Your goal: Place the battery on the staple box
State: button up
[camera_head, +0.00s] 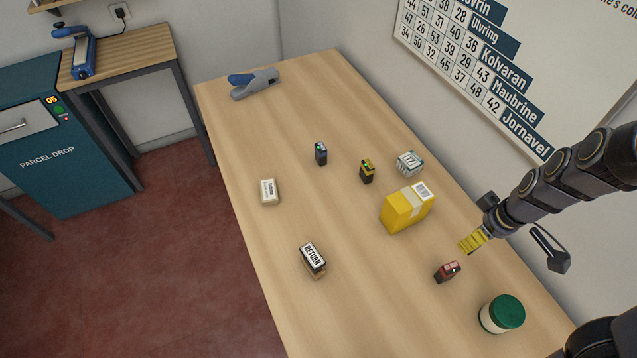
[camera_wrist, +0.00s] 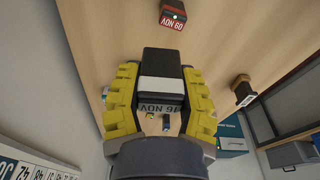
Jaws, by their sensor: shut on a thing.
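My gripper (camera_head: 473,241) is above the right side of the table, near the wall, in the head view. In the wrist view its yellow fingers (camera_wrist: 160,98) are shut on the sides of a dark battery (camera_wrist: 160,64) with a pale band, printed lettering and small metal terminals. The fingers hide the battery in the head view. A small grey-white box with dark print (camera_head: 409,163), which looks like the staple box, lies on the table behind the yellow parcel. It is left of and beyond my gripper, with nothing on top.
A yellow parcel (camera_head: 406,208) stands between my gripper and the box. A dark block with a yellow top (camera_head: 367,171), a bluish block (camera_head: 321,153), a red block (camera_head: 447,271), a green-lidded jar (camera_head: 502,314), a RETURN stamp (camera_head: 313,258) and a white block (camera_head: 270,192) stand around.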

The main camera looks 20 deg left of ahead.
jog(key=w+a+n, duration=0.2)
jog(key=a+n, duration=0.2)
jog(key=a, duration=1.4)
jog(key=s+a+r+n+g, duration=0.1)
jog(key=s+a+n, duration=0.15)
jog(key=a, duration=0.55)
jog(key=s+a+r+n, duration=0.1)
jog(key=s+a, duration=0.3)
jog(key=a, duration=0.5)
send_near(266, 188)
jog(key=shift+s+d+f+y, duration=0.3)
jog(key=shift+s+f, duration=0.4)
jog(key=shift+f, duration=0.05)
jog(key=shift+w+a+f, duration=0.45)
jog(key=shift+f, duration=0.25)
jog(key=shift+w+a+f, duration=0.1)
jog(key=shift+w+f, duration=0.05)
jog(key=shift+f, duration=1.55)
jog(key=o, duration=1)
jog(key=shift+f, duration=0.1)
